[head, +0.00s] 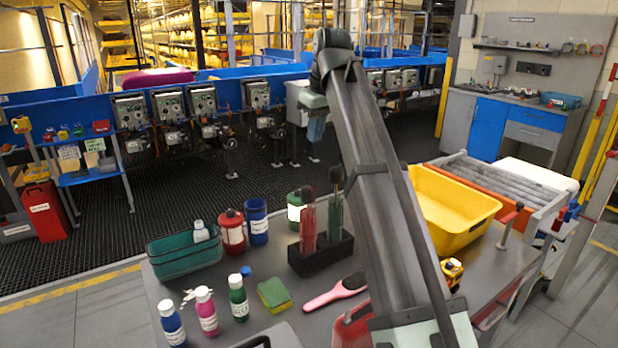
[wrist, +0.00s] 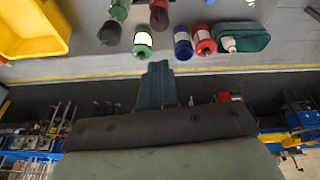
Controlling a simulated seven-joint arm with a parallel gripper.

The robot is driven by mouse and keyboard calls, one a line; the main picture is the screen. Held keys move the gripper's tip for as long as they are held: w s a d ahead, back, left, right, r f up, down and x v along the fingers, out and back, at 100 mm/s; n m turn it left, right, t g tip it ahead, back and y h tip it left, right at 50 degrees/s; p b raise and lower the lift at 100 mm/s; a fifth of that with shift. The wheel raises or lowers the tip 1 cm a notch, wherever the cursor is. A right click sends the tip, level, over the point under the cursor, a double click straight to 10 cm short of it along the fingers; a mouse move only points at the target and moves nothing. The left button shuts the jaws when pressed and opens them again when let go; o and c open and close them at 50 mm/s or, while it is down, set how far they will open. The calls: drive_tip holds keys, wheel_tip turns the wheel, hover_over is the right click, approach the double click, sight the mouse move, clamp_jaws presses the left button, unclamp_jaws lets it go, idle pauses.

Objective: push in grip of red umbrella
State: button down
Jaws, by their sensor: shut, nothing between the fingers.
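The red umbrella (head: 308,228) stands upright in a black stand (head: 325,258), with its dark grip (head: 307,194) at the top. A green umbrella (head: 335,215) stands to its right in the same stand. In the wrist view the red umbrella's dark grip (wrist: 158,19) shows at the top edge. The green umbrella's grip (wrist: 109,34) is left of it. My gripper (head: 316,128) is up in the air past the table's far edge, apart from both umbrellas. Its blue fingers (wrist: 156,84) are together and empty, pointing down.
A red jar (head: 232,232), blue jar (head: 257,222) and green-lidded jar (head: 295,207) stand left of and behind the stand. A teal basket (head: 184,262) is farther left. A yellow bin (head: 470,236) is right. A pink hairbrush (head: 335,293) and sponge (head: 273,295) lie in front.

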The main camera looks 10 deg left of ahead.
drive_tip(key=m, duration=0.1)
approach(310, 189)
drive_tip(key=f, duration=0.1)
drive_tip(key=w+a+f, duration=0.1)
drive_tip(key=f, duration=0.1)
drive_tip(key=w+a+f, duration=0.1)
drive_tip(key=shift+w+a+f, duration=0.1)
drive_tip(key=shift+w+f, duration=0.05)
drive_tip(key=shift+f, duration=0.95)
drive_tip(key=shift+f, duration=0.1)
wheel_tip(310, 189, down, 3)
drive_tip(key=shift+r, duration=0.1)
drive_tip(key=shift+f, duration=0.35)
